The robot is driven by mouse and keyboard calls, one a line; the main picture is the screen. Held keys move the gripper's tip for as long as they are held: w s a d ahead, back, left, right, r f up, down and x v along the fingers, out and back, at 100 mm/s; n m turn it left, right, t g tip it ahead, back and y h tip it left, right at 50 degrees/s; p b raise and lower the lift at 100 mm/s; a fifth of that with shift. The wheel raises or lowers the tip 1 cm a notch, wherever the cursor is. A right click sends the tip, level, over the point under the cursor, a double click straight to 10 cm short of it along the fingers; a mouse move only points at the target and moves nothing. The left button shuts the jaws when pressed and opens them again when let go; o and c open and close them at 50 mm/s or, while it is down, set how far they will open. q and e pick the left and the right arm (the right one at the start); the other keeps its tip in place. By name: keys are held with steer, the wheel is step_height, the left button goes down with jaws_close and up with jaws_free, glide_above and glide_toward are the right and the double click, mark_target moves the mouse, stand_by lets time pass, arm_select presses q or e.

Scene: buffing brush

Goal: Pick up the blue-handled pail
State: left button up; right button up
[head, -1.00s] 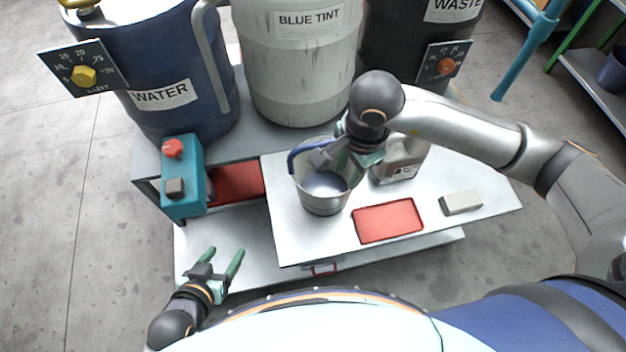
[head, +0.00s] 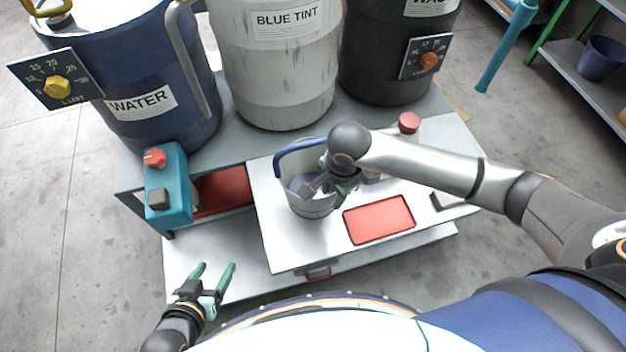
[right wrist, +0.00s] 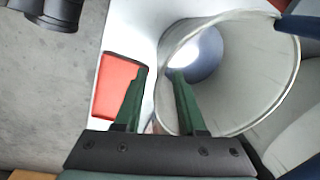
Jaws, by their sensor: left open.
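The grey metal pail (head: 308,208) stands upright on the white table top (head: 285,250). Its blue handle (head: 290,149) is raised at the back left of the rim. My right gripper (head: 322,184) is at the pail's right side, partly hidden by its own wrist. In the right wrist view its two green fingers (right wrist: 160,72) are apart, with the pail's rim and wall (right wrist: 250,75) close by; the right finger overlaps the pail's opening. I cannot tell whether they touch it. My left gripper (head: 214,268) is open and empty, low at the left, away from the pail.
A red tray (head: 380,222) lies right of the pail, with a grey block (head: 446,200) beyond it. A red-capped container (head: 408,123) is mostly hidden behind my right arm. A teal control box (head: 167,190) stands at the left. Large drums (head: 285,85) line the back.

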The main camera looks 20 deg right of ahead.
jaws_close()
steer(key=shift+r, duration=0.1)
stand_by(1.3)
